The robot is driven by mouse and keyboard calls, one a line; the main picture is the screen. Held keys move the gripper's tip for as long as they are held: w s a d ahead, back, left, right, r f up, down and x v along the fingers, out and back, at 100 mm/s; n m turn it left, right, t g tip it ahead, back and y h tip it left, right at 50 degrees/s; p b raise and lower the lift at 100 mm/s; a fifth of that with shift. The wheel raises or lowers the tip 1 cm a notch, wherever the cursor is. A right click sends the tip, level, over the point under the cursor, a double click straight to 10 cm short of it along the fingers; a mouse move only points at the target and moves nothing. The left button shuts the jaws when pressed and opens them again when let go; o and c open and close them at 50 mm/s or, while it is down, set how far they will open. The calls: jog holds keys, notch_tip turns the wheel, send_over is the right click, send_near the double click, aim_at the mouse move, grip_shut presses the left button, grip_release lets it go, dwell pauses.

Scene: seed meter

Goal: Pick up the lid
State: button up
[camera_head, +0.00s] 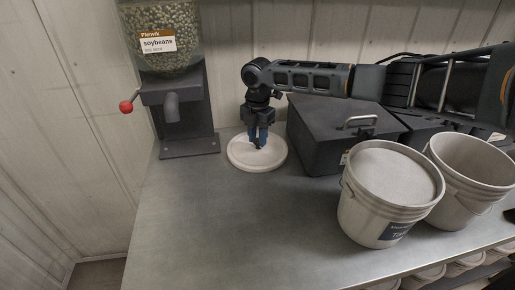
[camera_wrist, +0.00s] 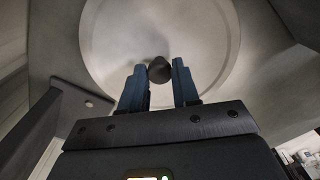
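The lid (camera_head: 239,157) is a round, off-white disc lying flat on the grey counter, between the soybean dispenser and the dark box. A dark round knob (camera_wrist: 160,70) stands at its middle, and the pale disc (camera_wrist: 108,72) fills much of the upper wrist view. My gripper (camera_head: 257,141) points straight down over the lid's middle. The lid shows no visible lift off the counter.
The soybean dispenser (camera_head: 185,110) with its red-knobbed lever (camera_head: 126,107) stands left of the lid. A dark box (camera_head: 318,135) with a metal handle stands close on the right. A closed bucket (camera_head: 365,215) and an open bucket (camera_head: 458,190) stand farther right. The front-left counter (camera_head: 215,235) is clear.

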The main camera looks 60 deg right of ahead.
grip_shut()
jog(key=shift+r, duration=0.1)
